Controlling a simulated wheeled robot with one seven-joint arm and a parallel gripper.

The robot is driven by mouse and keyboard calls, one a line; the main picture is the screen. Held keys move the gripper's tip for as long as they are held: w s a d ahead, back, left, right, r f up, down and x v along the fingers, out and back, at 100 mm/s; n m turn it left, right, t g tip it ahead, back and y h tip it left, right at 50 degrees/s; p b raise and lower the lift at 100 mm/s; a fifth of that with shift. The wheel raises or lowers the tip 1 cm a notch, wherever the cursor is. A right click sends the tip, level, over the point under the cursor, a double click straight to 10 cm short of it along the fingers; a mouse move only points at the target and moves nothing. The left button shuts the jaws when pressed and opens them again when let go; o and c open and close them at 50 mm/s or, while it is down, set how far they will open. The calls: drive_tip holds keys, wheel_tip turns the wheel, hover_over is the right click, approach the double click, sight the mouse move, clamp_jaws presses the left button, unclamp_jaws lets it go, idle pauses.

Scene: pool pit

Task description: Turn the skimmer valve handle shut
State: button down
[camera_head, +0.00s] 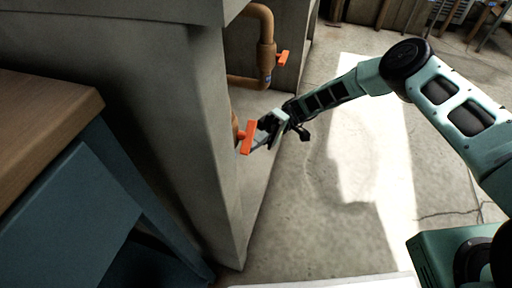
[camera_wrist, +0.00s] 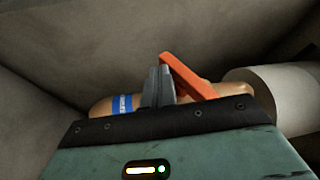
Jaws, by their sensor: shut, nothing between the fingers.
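An orange valve handle (camera_head: 248,138) sticks out from a tan pipe at the edge of the concrete pit wall. In the wrist view the handle (camera_wrist: 190,77) slants from upper left to lower right across the pipe (camera_wrist: 100,109), which bears a blue label (camera_wrist: 122,104) too small to read. My gripper (camera_head: 259,143) is at the near handle, its fingers shut and empty. In the wrist view the closed fingers (camera_wrist: 160,82) are just left of the handle, their tips close to its upper end. I cannot tell whether they touch. Part of the valve body is hidden behind my gripper.
A second orange handle (camera_head: 283,57) sits on a tan pipe (camera_head: 266,52) farther back in the recess. Concrete walls (camera_head: 200,110) close in on the left. A blue bench with a wooden top (camera_head: 45,120) stands at the near left. The floor (camera_head: 310,215) to the right is clear.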

drive_tip(key=g+y+b, duration=0.1)
drive_tip(key=s+m+y+b, duration=0.1)
drive_tip(key=shift+s+a+m+g+y, duration=0.1)
drive_tip(key=shift+a+m+g+y, duration=0.1)
drive_tip(key=shift+m+g+y, duration=0.15)
idle(0.4)
drive_tip(key=shift+s, duration=0.1)
idle(0.4)
